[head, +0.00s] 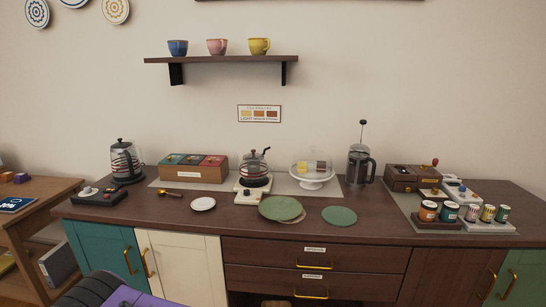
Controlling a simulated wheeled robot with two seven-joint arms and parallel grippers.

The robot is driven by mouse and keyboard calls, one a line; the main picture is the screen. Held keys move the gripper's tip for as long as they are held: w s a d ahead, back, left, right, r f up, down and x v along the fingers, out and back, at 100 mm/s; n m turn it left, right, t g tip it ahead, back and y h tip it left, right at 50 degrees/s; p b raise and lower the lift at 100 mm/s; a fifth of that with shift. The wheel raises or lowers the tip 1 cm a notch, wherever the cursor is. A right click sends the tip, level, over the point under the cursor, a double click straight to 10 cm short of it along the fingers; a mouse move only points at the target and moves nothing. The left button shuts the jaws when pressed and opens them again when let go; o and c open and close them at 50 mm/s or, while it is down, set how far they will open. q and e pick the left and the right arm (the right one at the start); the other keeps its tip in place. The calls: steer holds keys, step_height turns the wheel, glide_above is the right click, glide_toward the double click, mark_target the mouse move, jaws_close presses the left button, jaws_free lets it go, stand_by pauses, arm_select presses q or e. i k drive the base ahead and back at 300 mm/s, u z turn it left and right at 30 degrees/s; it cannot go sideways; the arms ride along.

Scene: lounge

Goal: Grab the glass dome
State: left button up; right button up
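The clear glass dome (312,158) covers a white footed stand (312,183) on the counter, right of centre in the head view. Small brown and yellowish items show through the glass. The dome sits upright on the stand, and its sides look unobstructed. Neither of my grippers shows in this view.
A kettle on a small burner (254,180) stands left of the dome, and a French press (361,165) stands close on its right. Green round mats (339,215) and a white saucer (203,204) lie in front. A dark and purple object (110,292) is at the bottom left.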

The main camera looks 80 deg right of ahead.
mark_target(312, 163)
steer(key=i, duration=0.65)
steer(key=z, duration=2.85)
